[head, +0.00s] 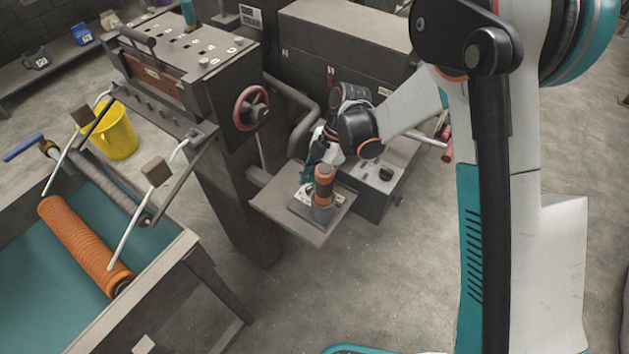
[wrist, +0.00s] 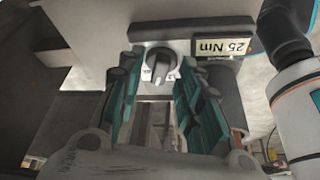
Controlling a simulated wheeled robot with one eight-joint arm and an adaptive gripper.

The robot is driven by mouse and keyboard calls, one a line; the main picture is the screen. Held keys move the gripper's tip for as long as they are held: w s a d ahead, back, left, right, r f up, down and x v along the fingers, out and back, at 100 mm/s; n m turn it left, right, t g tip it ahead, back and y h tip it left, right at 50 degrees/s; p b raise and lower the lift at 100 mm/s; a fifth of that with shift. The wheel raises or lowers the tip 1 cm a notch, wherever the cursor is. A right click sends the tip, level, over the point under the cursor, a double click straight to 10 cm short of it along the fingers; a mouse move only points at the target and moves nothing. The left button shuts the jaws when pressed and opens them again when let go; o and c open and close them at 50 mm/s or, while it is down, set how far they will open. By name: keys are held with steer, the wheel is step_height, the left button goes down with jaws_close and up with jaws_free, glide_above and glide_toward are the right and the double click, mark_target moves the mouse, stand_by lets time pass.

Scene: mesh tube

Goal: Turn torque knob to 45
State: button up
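The torque knob (wrist: 158,64) is a dark round knob with a pale pointer bar, on a light panel with small scale marks. A label beside it (wrist: 222,48) appears upside down and seems to read 25 Nm. In the wrist view my gripper (wrist: 156,75) has its two teal fingers apart, one on each side of the knob; I cannot tell whether they touch it. In the head view my gripper (head: 309,168) is low over the small shelf, at the device with an orange and dark upright cylinder (head: 323,186). The knob itself is hidden there.
The shelf (head: 288,219) juts from a machine with a red handwheel (head: 251,108). A grey box with a black knob (head: 386,173) stands right of it. A bench with an orange roller (head: 82,244) and a yellow bucket (head: 114,133) are left. Floor in front is clear.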

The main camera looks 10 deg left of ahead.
jaws_close()
steer(key=shift+m, duration=0.3)
steer(key=m+t+y+b, duration=0.1)
steer(key=m, duration=0.2)
steer(key=shift+s+d+f+b, duration=0.1)
steer(key=shift+s+b, duration=0.05)
steer(key=shift+b, duration=0.2)
steer(key=shift+s+m+t+b, duration=0.1)
steer(key=shift+m+t+b, duration=0.6)
steer(key=shift+m, duration=1.4)
